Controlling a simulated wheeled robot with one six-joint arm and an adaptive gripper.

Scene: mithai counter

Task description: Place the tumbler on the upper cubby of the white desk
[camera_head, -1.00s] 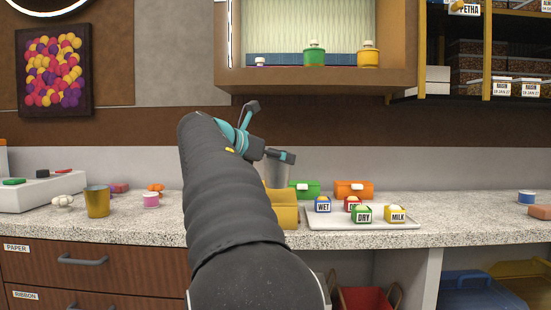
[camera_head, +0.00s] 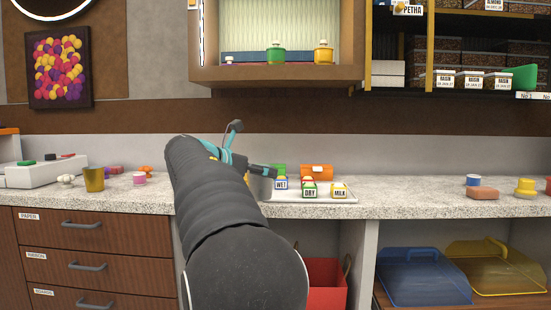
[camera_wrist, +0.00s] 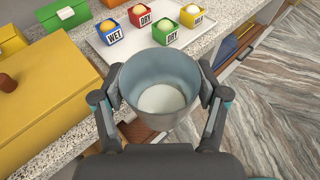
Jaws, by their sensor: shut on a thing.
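In the wrist view, my gripper (camera_wrist: 160,92) is shut on a grey-blue tumbler (camera_wrist: 158,72), one finger on each side. The tumbler's open mouth faces the wrist camera and it looks empty. In the head view, my gripper (camera_head: 264,171) is above the speckled counter, just left of the sweet tray, and my arm hides most of it and the tumbler. I cannot pick out a white desk or its upper cubby in either view.
A pale tray (camera_wrist: 112,43) holds labelled sweet boxes, beside a yellow box (camera_wrist: 42,108). A brass cup (camera_head: 94,179) stands at the left. A wall cabinet (camera_head: 280,74) and shelves (camera_head: 460,92) hang above. Blue (camera_head: 425,277) and yellow covers sit below the counter.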

